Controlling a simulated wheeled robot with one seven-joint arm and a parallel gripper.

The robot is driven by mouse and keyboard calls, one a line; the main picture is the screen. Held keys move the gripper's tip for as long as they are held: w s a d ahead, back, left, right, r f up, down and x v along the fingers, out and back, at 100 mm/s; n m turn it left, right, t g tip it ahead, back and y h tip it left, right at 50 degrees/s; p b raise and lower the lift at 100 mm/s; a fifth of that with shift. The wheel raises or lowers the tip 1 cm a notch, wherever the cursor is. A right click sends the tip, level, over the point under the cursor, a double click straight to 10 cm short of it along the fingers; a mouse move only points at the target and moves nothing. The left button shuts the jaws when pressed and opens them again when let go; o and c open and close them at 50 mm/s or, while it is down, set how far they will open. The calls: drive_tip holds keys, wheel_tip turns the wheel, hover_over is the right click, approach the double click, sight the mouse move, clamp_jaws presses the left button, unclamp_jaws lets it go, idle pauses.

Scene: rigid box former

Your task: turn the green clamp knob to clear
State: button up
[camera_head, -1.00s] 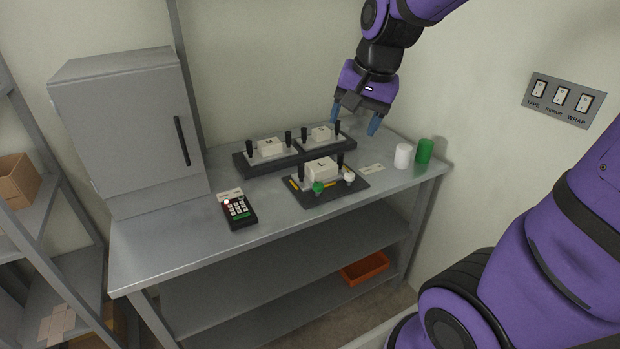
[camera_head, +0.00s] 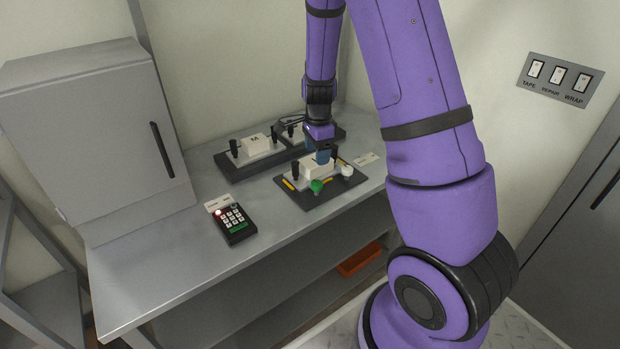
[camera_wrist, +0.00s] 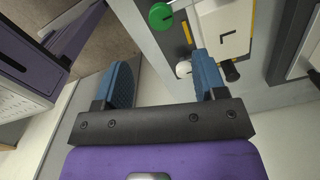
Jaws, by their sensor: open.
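The green clamp knob (camera_head: 316,186) sits at the front edge of the dark former base (camera_head: 308,202), in front of the white block marked L (camera_head: 311,171). A white knob (camera_head: 347,170) sits to its right. My gripper (camera_head: 322,156) is above the back of this former, its fingers partly hidden. In the wrist view my gripper (camera_wrist: 162,68) is open with nothing between its fingers. There the green knob (camera_wrist: 160,16) lies beyond the fingertips, and the white knob (camera_wrist: 183,69) shows close beside the right finger, apart or touching I cannot tell.
A keypad (camera_head: 233,222) with a red light lies on the bench (camera_head: 165,250) to the left. A grey cabinet (camera_head: 90,130) stands at left. The bench front is clear.

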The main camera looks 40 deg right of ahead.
sight(317, 183)
wheel_tip(317, 183, down, 11)
drive_tip(key=shift+w+d+f, duration=0.1)
idle(0.5)
drive_tip(key=c, duration=0.9)
drive_tip(key=shift+c, duration=0.2)
